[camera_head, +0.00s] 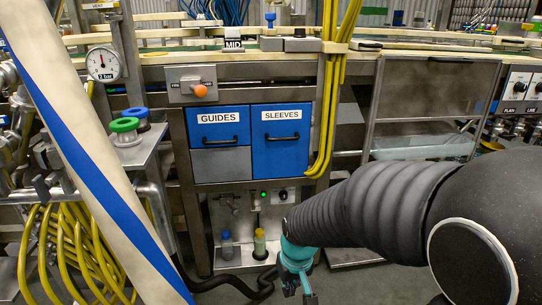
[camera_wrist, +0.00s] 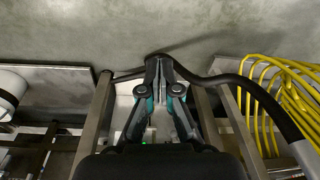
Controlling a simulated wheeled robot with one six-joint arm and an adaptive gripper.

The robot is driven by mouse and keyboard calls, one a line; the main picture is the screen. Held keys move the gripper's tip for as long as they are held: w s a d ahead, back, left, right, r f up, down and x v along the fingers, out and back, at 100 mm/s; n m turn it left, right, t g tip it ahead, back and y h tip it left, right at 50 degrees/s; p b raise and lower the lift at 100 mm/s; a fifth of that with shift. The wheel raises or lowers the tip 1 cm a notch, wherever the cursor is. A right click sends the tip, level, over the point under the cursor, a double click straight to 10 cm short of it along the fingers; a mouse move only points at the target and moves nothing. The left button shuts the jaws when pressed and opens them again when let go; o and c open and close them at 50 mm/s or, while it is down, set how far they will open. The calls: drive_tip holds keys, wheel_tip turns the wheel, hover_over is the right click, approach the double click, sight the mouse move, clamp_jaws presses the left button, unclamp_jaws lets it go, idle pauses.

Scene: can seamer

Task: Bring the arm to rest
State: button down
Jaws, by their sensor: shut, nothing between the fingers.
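My gripper (camera_head: 300,293) shows at the bottom of the head view, a teal wrist end with dark fingers, hanging low in front of the machine. In the wrist view my gripper (camera_wrist: 159,64) has its two fingers together, with nothing seen between them. The fingers point toward the grey floor (camera_wrist: 140,25). My arm reaches in from the right of the head view.
Blue drawers marked GUIDES (camera_head: 221,127) and SLEEVES (camera_head: 280,140) are shut. Two bottles (camera_head: 259,243) (camera_head: 227,244) stand on a low shelf. A black hose (camera_wrist: 235,80) runs close by the fingers. Yellow hoses (camera_head: 70,255) hang at left.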

drive_tip(key=s+d+r+m+t+p, duration=0.1)
drive_tip(key=s+d+r, duration=0.4)
drive_tip(key=r, duration=0.5)
drive_tip(key=s+d+r+m+t+p, duration=0.2)
drive_tip(key=s+d+r+t+p, duration=0.1)
drive_tip(key=s+d+r, duration=0.3)
wheel_tip(320, 180, up, 4)
drive_tip(key=s, duration=0.2)
drive_tip(key=shift+s+d+r+h, duration=0.15)
drive_tip(key=shift+s+d+h, duration=0.05)
drive_tip(key=shift+s+h, duration=0.2)
